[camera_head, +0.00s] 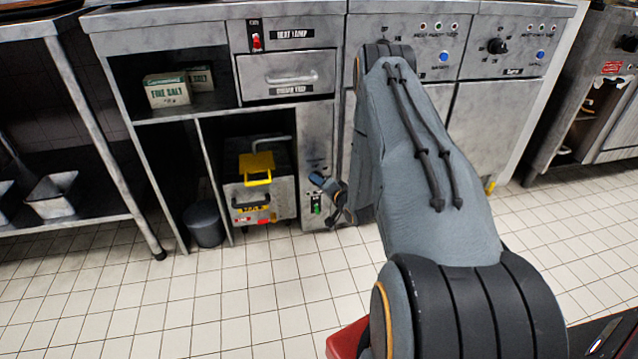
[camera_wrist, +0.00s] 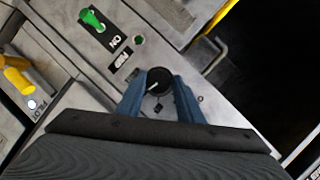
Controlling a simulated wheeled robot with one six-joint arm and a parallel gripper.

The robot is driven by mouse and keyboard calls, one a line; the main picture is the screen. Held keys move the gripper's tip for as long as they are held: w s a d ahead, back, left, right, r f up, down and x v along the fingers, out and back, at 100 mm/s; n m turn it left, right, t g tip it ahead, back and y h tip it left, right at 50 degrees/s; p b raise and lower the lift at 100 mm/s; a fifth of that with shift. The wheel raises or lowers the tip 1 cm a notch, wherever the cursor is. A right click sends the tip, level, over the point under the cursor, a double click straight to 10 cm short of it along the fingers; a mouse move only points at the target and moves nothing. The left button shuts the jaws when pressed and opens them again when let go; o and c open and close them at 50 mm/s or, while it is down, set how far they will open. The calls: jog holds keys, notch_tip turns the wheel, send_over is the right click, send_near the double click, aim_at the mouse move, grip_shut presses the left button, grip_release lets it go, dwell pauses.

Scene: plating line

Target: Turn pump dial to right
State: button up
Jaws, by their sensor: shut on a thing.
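The pump dial (camera_wrist: 159,77) is a round black knob with a short white mark, on a worn metal panel in the wrist view. My gripper (camera_wrist: 160,93) has its two blue fingers on either side of the dial, shut on it. In the head view my gripper (camera_head: 322,184) is low at the cabinet's front panel, and the dial is hidden there.
A green switch (camera_wrist: 92,20) with an ON label sits on the same panel, near the dial. A yellow handle (camera_wrist: 16,78) is at the left in the wrist view. A fryer unit with a yellow bracket (camera_head: 256,166) stands in the open bay. The tiled floor in front is clear.

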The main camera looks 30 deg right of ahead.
jog(key=shift+w+d, duration=0.1)
jog(key=shift+d, duration=0.1)
jog(key=o, duration=1)
jog(key=shift+d, duration=0.1)
jog(key=shift+a, duration=0.2)
jog(key=p+v, duration=0.2)
jog(key=v, duration=0.5)
jog(key=shift+s, duration=0.35)
jog(key=shift+r, duration=0.1)
